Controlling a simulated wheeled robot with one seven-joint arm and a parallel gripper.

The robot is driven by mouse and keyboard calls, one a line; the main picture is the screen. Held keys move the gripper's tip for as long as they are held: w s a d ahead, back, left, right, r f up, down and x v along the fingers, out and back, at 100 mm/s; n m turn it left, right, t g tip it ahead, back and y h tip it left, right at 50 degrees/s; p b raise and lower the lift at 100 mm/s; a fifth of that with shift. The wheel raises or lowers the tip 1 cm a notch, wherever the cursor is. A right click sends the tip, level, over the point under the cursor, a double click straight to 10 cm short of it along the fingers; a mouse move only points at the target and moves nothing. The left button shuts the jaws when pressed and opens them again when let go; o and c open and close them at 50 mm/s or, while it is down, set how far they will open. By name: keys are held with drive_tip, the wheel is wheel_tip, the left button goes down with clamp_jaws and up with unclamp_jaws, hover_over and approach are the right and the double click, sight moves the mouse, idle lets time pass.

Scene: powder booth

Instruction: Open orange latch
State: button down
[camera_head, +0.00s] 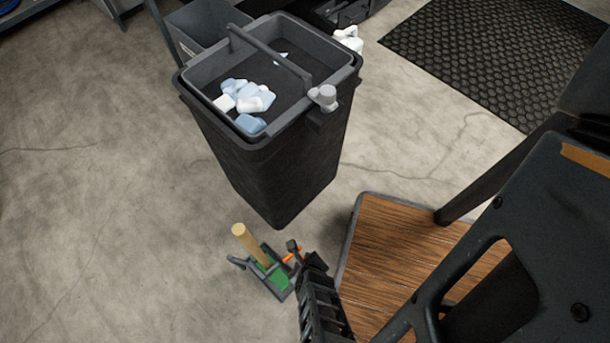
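A small orange piece (288,257), probably the orange latch, shows low in the view, at the right side of a small grey-framed green item (278,277) near the floor. It is partly hidden and too small to make out its position. My gripper (297,250) is the dark end of the black arm coming up from the bottom. Its tip is right beside the orange piece. I cannot tell whether they touch or whether the fingers are open or shut.
A wooden handle (247,243) stands up from the green item. A tall black bin (270,175) with a grey tray of white and blue pieces stands behind. A wood-topped platform (390,255) lies right. Black mat (495,50) is far right; open floor (90,220) lies left.

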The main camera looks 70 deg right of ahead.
drive_tip(key=shift+s+a+f, duration=0.1)
drive_tip(key=shift+a, duration=0.05)
idle(0.3)
drive_tip(key=c, duration=0.8)
unclamp_jaws()
drive_tip(key=p+v, duration=0.3)
drive_tip(key=v, duration=0.5)
